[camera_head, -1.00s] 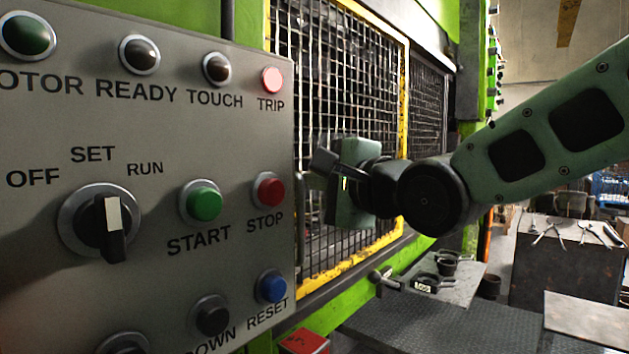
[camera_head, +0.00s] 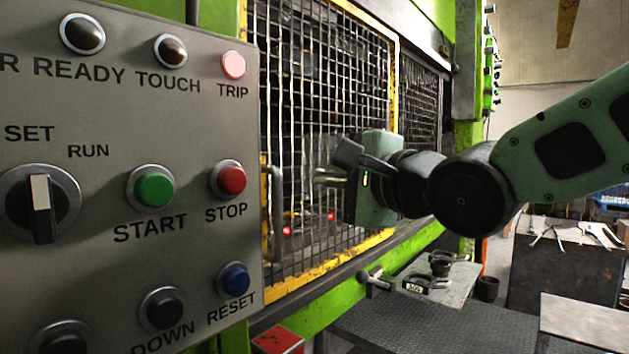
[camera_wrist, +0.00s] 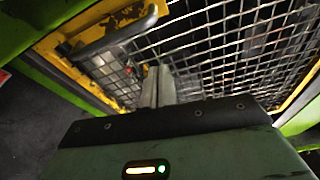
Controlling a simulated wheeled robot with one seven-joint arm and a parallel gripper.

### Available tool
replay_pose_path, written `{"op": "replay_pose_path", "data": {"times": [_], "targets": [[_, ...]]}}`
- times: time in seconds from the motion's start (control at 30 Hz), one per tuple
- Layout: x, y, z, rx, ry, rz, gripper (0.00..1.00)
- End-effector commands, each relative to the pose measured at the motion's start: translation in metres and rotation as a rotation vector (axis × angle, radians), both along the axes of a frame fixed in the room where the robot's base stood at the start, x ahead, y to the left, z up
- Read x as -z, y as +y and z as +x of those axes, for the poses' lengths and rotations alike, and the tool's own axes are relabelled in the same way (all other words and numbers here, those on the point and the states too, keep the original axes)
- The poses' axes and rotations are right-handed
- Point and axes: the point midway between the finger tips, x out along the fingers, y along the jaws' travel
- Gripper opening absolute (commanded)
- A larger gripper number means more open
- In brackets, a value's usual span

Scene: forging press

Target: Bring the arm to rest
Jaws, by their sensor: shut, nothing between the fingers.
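My gripper (camera_head: 322,177) is in the middle of the head view, in front of the press's mesh guard (camera_head: 330,90) and to the right of the control panel (camera_head: 105,290). Its fingers point left and are shut with nothing between them. In the wrist view the two fingers (camera_wrist: 157,86) lie side by side before the mesh guard (camera_wrist: 230,50). I cannot tell how far they are from the mesh. My arm reaches in from the right edge of the head view.
The panel carries a START button (camera_head: 151,187), a STOP button (camera_head: 229,179) and a lit TRIP lamp (camera_head: 234,65). A guard handle (camera_head: 275,215) is left of my gripper. A shelf (camera_head: 455,285) with small parts is below; a bench with tools (camera_head: 555,265) stands right.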

Motion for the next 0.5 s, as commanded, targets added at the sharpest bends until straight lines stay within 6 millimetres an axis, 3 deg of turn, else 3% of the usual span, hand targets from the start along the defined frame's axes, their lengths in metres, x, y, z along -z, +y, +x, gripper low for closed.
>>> {"op": "replay_pose_path", "data": {"times": [0.2,0.37,0.5], "targets": [[-0.002,-0.021,-0.024,-0.001,-0.002,-0.001,0.0],[-0.001,-0.028,-0.031,0.001,0.0,-0.007,0.0],[0.027,-0.033,-0.034,0.014,0.004,-0.146,0.0]]}}
